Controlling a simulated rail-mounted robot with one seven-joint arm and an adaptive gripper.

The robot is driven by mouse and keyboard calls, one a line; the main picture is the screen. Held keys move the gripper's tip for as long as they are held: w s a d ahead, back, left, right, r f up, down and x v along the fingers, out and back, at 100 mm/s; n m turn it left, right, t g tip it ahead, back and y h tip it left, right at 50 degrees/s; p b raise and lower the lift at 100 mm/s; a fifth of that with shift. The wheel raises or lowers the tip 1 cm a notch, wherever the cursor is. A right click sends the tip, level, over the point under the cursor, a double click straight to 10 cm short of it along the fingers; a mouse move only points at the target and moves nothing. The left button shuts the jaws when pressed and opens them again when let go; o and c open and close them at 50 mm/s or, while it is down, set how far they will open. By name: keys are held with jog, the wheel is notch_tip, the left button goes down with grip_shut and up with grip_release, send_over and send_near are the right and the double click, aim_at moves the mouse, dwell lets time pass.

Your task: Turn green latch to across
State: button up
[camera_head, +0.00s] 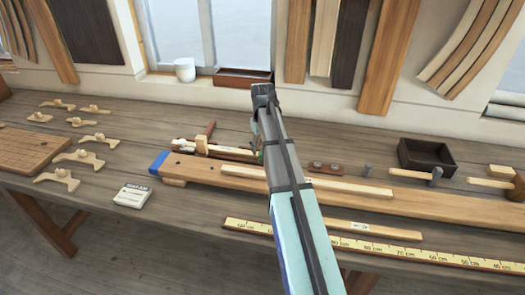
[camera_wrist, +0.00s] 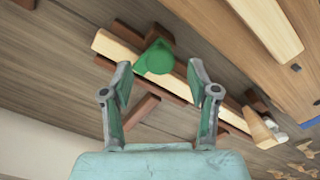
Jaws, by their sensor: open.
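The green latch (camera_wrist: 155,57) shows in the wrist view on a pale wooden bar (camera_wrist: 205,92). My gripper (camera_wrist: 160,80) is open and empty, with one finger on each side just short of the latch in the picture. No contact shows. In the head view the pale bar (camera_head: 232,152) lies on the bench behind the long plank, and my arm hides the latch and most of my gripper.
A long plank (camera_head: 400,205) with pale strips runs along the bench (camera_head: 110,115). A dark open box (camera_head: 427,157) and mallets stand to the right. A yellow ruler (camera_head: 375,247) lies in front.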

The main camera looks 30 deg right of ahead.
notch_tip(320, 180, up, 10)
dwell(0.4)
jog(key=shift+f, duration=0.1)
